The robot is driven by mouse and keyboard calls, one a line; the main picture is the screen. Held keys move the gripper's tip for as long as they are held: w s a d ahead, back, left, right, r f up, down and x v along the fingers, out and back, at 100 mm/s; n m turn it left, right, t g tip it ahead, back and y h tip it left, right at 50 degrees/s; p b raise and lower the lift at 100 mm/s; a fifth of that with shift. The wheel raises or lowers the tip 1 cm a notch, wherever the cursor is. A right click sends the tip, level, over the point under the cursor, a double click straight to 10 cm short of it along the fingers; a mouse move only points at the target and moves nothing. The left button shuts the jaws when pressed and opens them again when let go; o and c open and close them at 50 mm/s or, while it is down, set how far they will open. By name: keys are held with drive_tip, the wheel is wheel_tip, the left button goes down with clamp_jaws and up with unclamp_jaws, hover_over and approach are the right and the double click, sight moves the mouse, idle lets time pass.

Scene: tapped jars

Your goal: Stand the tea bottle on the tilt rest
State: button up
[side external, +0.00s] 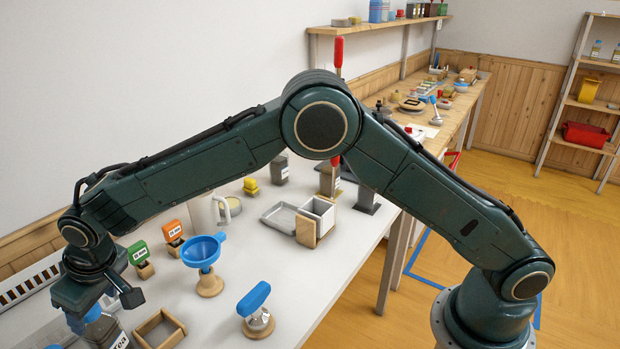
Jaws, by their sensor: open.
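My gripper (104,298) is at the lower left, pointing down, with one finger showing clearly on its right side. It is open, above a dark grey bottle (103,330) with a white label that seems to end in "ea"; this looks like the tea bottle. The bottle stands near the picture's bottom edge, and its top is partly hidden by my gripper. I cannot tell whether the fingers are around it or only above it. A square open wooden frame (160,329) sits just right of the bottle; I cannot tell whether it is the tilt rest.
A blue funnel on a stand (204,252), a blue-handled tool (256,309), and green (138,253) and orange (172,231) cards stand nearby. A white-and-wood box (317,220), metal tray (280,217) and white jug (204,212) are farther back.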

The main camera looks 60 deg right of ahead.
drive_tip(key=shift+x, duration=0.9)
drive_tip(key=shift+w, duration=0.1)
drive_tip(key=shift+x, duration=2.5)
drive_tip(key=shift+c, duration=0.4)
drive_tip(key=c, duration=1)
drive_tip(key=shift+r, duration=0.1)
wheel_tip(320, 180, up, 20)
